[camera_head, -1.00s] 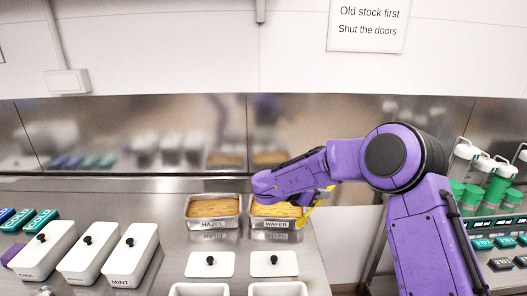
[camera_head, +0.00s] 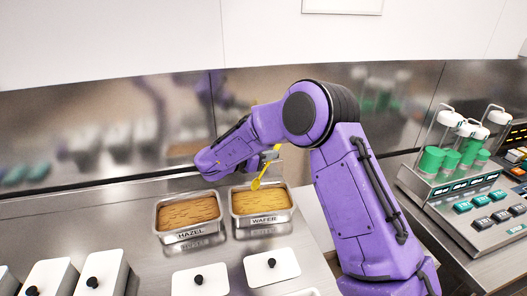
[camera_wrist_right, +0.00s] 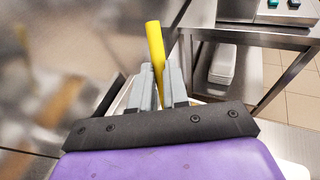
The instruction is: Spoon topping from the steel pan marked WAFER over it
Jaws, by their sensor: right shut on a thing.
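The steel pan marked WAFER (camera_head: 264,220) stands on the steel counter, filled with a golden-brown topping. My right gripper (camera_head: 268,158) is behind the pan, shut on a yellow spoon (camera_head: 257,183). The spoon hangs tilted, its lower end in front of the pan's back rim in the picture; I cannot tell whether it touches the topping. In the right wrist view, the gripper's grey fingers (camera_wrist_right: 160,88) are closed around the yellow spoon handle (camera_wrist_right: 155,45). My left gripper is not in view.
The steel pan marked HAZEL (camera_head: 192,236) stands just left of the WAFER pan. White lids with black knobs (camera_head: 200,281) lie in front, with white lidded tubs (camera_head: 100,280) at the lower left. A dispenser with green cups (camera_head: 432,160) stands at the right. A steel wall (camera_head: 150,125) is behind.

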